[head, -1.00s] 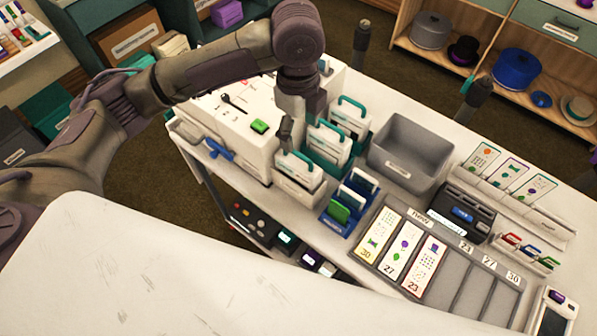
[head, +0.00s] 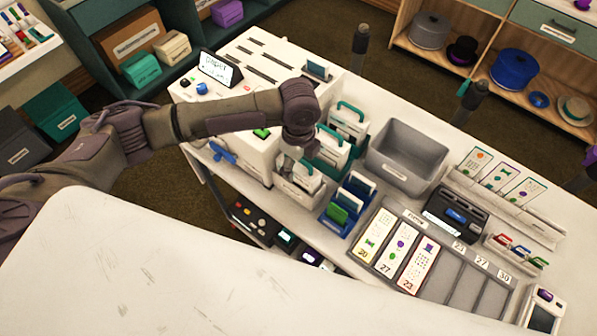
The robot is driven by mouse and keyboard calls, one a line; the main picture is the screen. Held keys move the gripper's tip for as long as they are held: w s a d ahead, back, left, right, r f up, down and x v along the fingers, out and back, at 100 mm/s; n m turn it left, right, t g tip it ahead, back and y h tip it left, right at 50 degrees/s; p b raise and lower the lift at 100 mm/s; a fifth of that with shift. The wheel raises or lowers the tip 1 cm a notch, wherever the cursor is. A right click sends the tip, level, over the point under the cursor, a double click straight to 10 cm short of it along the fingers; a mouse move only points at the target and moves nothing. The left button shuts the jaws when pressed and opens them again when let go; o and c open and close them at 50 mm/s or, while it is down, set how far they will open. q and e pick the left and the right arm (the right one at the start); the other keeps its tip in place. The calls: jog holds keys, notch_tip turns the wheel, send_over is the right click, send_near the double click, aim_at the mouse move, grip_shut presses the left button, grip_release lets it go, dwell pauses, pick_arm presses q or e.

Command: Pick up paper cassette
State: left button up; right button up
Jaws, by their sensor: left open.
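A white cassette (head: 303,180) stands in a pale holder on the cart, next to the white machine. My left gripper (head: 291,157) points down at its top, with the wrist above partly covering it. The jaws are open; the small fingers blur into the cassette top, so I cannot tell whether they touch or straddle it. White cassettes with teal handles (head: 347,122) stand just behind in teal holders, the nearer one partly hidden by my wrist. My right gripper is not in view.
A white machine with slots (head: 255,62) stands left of the holders. An empty grey bin (head: 408,155) and a blue rack (head: 338,222) stand to the right. A grey tray (head: 461,284) with several numbered cards lies in front. Dark posts (head: 361,48) rise along the cart's far edge.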

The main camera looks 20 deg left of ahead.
pick_arm(q)
jog(key=shift+f, duration=0.55)
grip_shut()
